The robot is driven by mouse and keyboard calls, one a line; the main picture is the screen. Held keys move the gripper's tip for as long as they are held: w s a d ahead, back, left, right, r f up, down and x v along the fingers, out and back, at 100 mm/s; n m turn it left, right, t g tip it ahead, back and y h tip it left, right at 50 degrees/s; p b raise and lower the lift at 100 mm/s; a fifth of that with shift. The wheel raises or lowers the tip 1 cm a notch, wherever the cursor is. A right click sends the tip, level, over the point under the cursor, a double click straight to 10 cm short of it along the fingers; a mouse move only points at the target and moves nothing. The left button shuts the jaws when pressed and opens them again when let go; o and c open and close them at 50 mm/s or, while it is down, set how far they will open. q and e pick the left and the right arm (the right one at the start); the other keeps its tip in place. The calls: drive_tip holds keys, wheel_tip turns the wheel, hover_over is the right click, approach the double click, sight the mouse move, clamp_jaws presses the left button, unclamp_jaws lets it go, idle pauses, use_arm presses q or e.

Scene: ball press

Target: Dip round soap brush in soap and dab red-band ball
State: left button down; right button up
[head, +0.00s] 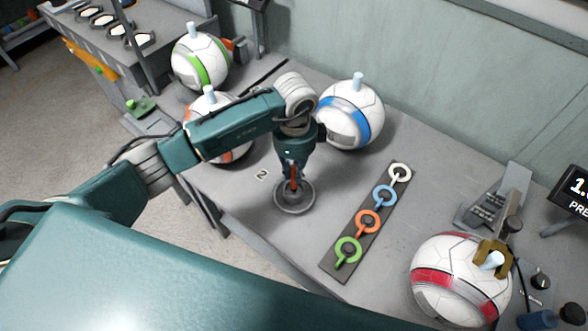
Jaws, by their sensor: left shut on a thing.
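My left gripper (292,168) points down over a round grey dish (281,203) on the table, beside the mark "2". It is shut on a thin orange-red handle (294,181), which I take for the round soap brush. The brush's lower end is at the middle of the dish; I cannot tell its head from the dish or see any soap. The red-band ball (431,279), white with a red band, sits at the right front of the table with a brass-coloured clamp (486,263) around its pale stem. My right gripper is not in view.
A dark strip (338,271) with white, blue, orange and green rings lies between dish and red-band ball. Blue-band (367,118), green-band (201,58) and orange-band (198,112) balls stand behind and left. A grey stand (490,205) and a display (572,192) are at the right.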

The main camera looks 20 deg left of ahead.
use_arm(q)
drive_tip(key=shift+r+p, duration=3.5)
drive_tip(key=shift+r, duration=1)
